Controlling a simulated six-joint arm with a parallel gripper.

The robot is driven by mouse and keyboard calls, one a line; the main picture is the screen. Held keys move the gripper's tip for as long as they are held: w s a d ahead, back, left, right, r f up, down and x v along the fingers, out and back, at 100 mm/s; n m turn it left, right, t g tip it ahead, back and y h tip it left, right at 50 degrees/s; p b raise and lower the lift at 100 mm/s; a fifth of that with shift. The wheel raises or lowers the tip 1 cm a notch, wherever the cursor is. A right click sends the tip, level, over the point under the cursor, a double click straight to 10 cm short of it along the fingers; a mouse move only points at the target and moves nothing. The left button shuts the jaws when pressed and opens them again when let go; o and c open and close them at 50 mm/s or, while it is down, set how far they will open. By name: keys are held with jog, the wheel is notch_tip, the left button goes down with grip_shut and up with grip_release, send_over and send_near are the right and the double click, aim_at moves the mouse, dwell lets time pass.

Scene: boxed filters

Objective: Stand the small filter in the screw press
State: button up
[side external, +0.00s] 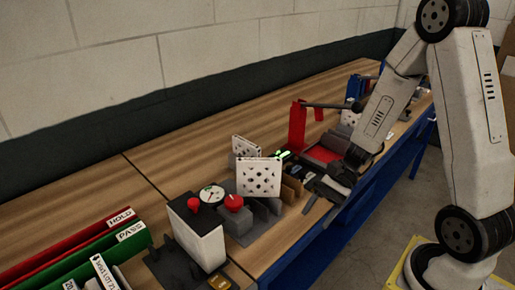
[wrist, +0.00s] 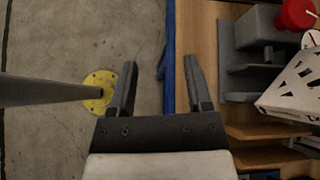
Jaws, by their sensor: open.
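My gripper (side external: 328,188) is open and empty at the front edge of the bench. In the wrist view its two fingers (wrist: 160,68) are spread over the bench edge and floor, with nothing between them. A white filter with dark holes (side external: 259,177) stands upright in grey holders, left of my gripper; a white perforated piece (wrist: 295,92) shows at the wrist view's right edge. A second white filter (side external: 246,146) stands behind it. I cannot tell which is the small filter. A red frame with a dark bar (side external: 298,125) stands farther back; I cannot tell whether it is the screw press.
Brown dividers (side external: 291,189) stand close to my gripper. Bare wood (side external: 185,165) lies along the back.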

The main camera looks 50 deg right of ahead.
jog(key=n+h, duration=0.3)
jog(key=n, duration=0.2)
jog(key=w+r+n+t+h, duration=0.1)
jog(key=n+h, duration=0.3)
jog(key=n, duration=0.1)
jog(key=r+n+t+h, duration=0.1)
jog(key=n+h, duration=0.2)
jog(key=n, duration=0.3)
jog(key=shift+w+d+h, duration=0.25)
jog(key=shift+d+h, duration=0.15)
jog(key=shift+o, duration=0.4)
